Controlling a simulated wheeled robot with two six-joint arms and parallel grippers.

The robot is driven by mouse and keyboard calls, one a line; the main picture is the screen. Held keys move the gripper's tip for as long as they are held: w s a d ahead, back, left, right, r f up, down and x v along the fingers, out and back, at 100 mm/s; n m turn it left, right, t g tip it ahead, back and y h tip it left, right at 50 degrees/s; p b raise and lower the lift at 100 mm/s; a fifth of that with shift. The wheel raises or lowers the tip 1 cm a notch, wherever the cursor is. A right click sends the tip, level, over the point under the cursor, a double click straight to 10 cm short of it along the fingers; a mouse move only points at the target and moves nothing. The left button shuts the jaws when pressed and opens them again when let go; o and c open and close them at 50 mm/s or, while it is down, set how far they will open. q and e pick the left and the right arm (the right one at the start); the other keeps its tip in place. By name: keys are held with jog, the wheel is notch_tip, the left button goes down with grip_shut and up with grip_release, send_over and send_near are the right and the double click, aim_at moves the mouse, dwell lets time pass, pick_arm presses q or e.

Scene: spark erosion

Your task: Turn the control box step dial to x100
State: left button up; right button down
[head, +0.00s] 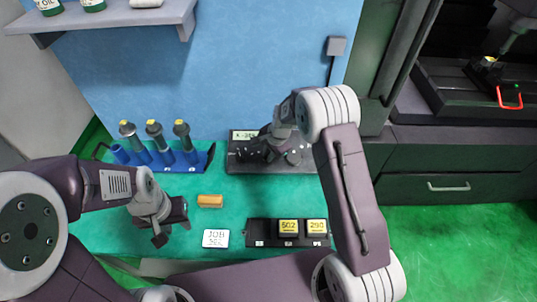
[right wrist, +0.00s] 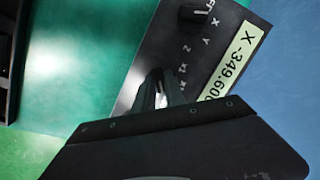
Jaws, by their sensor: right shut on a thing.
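The control box (head: 236,166) is a dark panel at the back of the green table, with a lit display (head: 243,135). In the right wrist view the display (right wrist: 232,62) reads X -349.600. There the axis dial (right wrist: 195,14), a black knob, stands free at the top, beside printed OFF, X, Y, Z and step marks. My right gripper (right wrist: 160,88) is over the panel, its fingers shut on the step dial, which they hide; its pointer setting cannot be read. My left gripper (head: 171,232) is open and empty over the table's left front.
A blue rack (head: 185,165) with several electrode holders stands left of the box. A tan block (head: 210,201), a white job card (head: 215,238) and a black tray (head: 260,240) with two yellow-labelled blocks lie in front. Bare green table lies between.

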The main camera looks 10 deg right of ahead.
jog(key=c, duration=1.4)
grip_release()
jog(key=b+v, duration=0.1)
jog(key=v, duration=0.8)
jog(key=shift+r, duration=0.15)
jog(key=s+d+n+g, duration=0.1)
jog(key=s+d+n, duration=0.1)
jog(key=s+n, duration=0.4)
jog(key=s+d+f+n+h, duration=0.1)
jog(key=s+n, duration=0.4)
jog(key=s, duration=1.2)
jog(key=shift+d+n+g+h, duration=0.3)
jog(key=shift+d+n+g, duration=0.1)
jog(key=shift+d, duration=0.5)
